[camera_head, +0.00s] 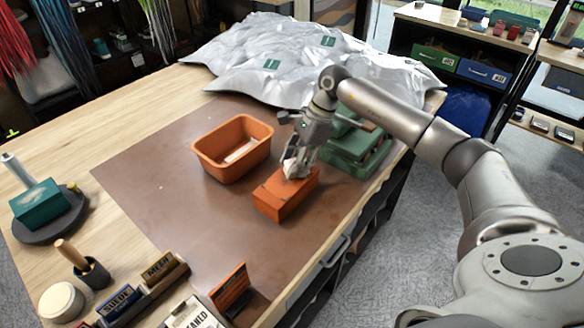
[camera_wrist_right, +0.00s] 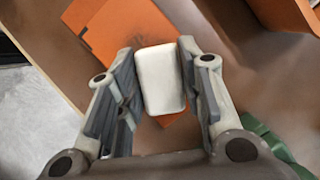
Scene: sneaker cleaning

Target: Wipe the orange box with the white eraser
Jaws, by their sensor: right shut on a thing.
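The orange box (camera_head: 278,201) lies on the brown mat, right of the middle. My right gripper (camera_head: 298,166) is over the far end of its top, pointing down. In the right wrist view my right gripper (camera_wrist_right: 160,85) is shut on the white eraser (camera_wrist_right: 160,78), one finger on each side. My left gripper is not in view.
An orange tray (camera_head: 207,166) with a pale item inside stands left of the box. A silvery cover (camera_head: 230,72) lies at the back.

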